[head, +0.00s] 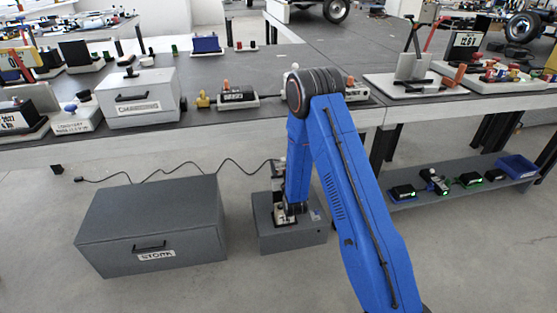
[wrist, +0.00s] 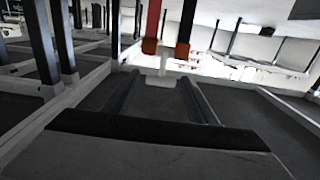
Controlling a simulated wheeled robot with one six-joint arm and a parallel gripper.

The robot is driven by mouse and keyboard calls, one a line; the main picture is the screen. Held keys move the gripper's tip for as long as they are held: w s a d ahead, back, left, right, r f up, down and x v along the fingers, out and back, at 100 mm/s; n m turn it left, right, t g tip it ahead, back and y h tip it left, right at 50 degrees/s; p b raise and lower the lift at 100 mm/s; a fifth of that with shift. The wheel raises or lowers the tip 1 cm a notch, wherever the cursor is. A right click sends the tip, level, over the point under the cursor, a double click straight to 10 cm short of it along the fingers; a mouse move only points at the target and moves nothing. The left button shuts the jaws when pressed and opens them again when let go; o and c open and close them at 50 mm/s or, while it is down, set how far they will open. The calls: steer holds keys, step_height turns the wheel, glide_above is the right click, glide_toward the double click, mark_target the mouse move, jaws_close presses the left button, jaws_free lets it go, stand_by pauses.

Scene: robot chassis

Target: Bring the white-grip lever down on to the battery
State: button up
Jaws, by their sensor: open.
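My blue arm reaches down in the head view to a grey floor pedestal (head: 305,240). Its end hides much of what stands there. A narrow dark-and-pale upright (head: 278,172) rises from the pedestal beside the arm; I cannot tell whether it is the white-grip lever. The battery cannot be made out clearly there. In the wrist view my gripper (wrist: 158,79) is open, with a dark finger on each side. A small pale piece (wrist: 160,82) shows between the fingertips. Contact with it cannot be judged.
A grey box (head: 150,225) with a handle stands on the floor left of the pedestal, and a cable runs behind it. The crowded bench (head: 240,118) stands behind. A low shelf (head: 440,197) at right holds black units and a blue bin (head: 518,166).

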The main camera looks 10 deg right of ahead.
steer(key=shift+w, duration=0.25)
jaws_close()
